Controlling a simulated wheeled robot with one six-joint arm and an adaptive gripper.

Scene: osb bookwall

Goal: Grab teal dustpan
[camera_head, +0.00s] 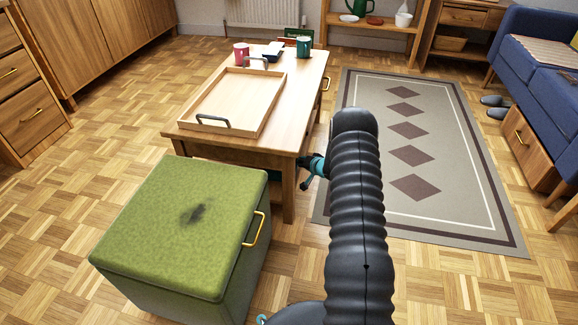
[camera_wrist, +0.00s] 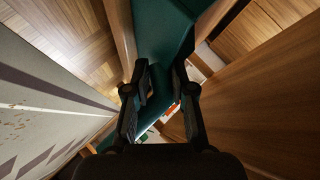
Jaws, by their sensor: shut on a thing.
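The teal dustpan (camera_wrist: 163,32) fills the upper middle of the wrist view as a broad, smooth teal surface that narrows between the fingers. My gripper (camera_wrist: 160,84) is shut on it, with one black finger on each side. Part of the dustpan is hidden by the fingers. In the head view my black arm reaches down beside the right side of the low wooden table (camera_head: 299,92) and covers most of the gripper area. A small teal and dark patch shows by the table leg; I cannot tell whether it is the dustpan or my wrist.
A green storage stool (camera_head: 165,215) stands in front of the table. The table carries a wooden tray (camera_head: 236,97), a pink mug (camera_head: 241,53) and a teal mug (camera_head: 304,46). A grey patterned rug (camera_head: 450,130) lies right of the table, with a blue sofa (camera_head: 535,75) beyond.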

